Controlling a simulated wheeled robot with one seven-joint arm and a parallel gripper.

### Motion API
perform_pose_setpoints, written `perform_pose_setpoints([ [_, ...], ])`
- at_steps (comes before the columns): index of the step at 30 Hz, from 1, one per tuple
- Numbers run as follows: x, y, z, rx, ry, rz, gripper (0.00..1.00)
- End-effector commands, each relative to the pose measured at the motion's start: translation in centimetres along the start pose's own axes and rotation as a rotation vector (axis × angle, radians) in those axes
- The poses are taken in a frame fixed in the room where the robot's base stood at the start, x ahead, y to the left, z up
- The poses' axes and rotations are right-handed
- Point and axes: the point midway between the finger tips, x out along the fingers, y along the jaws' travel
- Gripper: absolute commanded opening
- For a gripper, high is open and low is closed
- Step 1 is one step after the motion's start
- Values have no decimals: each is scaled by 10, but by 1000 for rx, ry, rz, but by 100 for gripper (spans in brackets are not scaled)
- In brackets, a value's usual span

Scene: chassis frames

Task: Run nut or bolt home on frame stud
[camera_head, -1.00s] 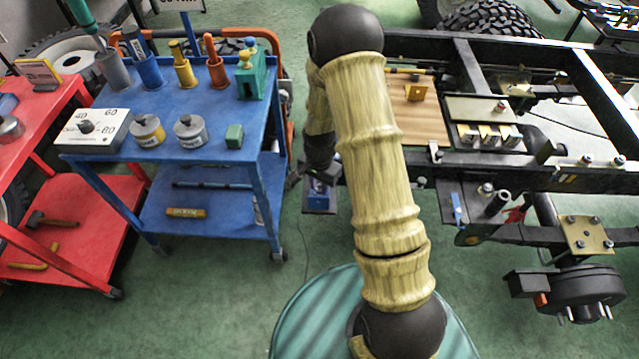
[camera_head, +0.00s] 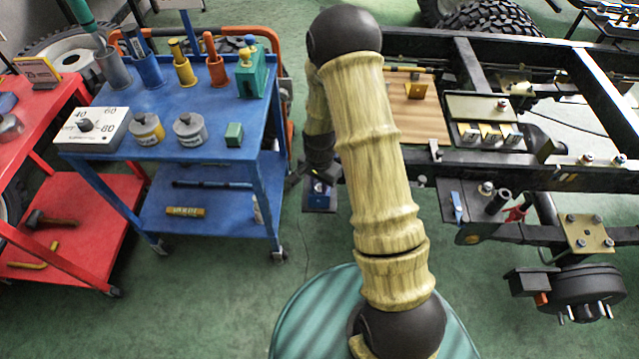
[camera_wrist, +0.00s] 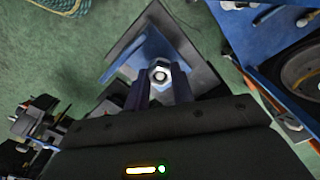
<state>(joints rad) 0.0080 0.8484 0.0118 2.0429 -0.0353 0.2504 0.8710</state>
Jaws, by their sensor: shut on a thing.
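My gripper (camera_wrist: 160,82) is shut on a silver hex nut (camera_wrist: 159,73), held between the fingertips with its hole facing the wrist camera. Behind the nut is a dark square-edged holder (camera_wrist: 125,52) with a blue inside. In the head view the same small holder (camera_head: 320,203) stands left of the chassis, and my gripper (camera_head: 300,174) is beside it, small and partly hidden by my arm. I cannot tell how far the nut is above the holder. The chassis frame (camera_head: 480,160) is at right, with studs on a brass-coloured plate (camera_head: 588,235).
A blue cart (camera_head: 210,105) with tools, tins and a dial box (camera_head: 92,128) is at left, beside a red cart (camera_head: 85,215). A brake hub (camera_head: 570,292) with studs hangs below the frame.

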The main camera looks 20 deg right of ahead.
Motion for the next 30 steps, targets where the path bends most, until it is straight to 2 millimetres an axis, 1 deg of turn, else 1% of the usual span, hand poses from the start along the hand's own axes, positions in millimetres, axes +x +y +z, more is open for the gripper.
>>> perform_pose_setpoints([
  [1,0,0,0,0,0,0,6],
  [2,0,0,0,0,0,0,20],
  [3,0,0,0,0,0,0,12],
  [5,0,0,0,0,0,0,1],
  [8,-1,0,0,13,0,0,1],
  [11,-2,-1,0,91,0,0,1],
  [18,-3,0,0,436,0,2,1],
  [21,-2,0,0,518,0,1,1],
  [30,-1,-1,0,536,0,0,1],
])
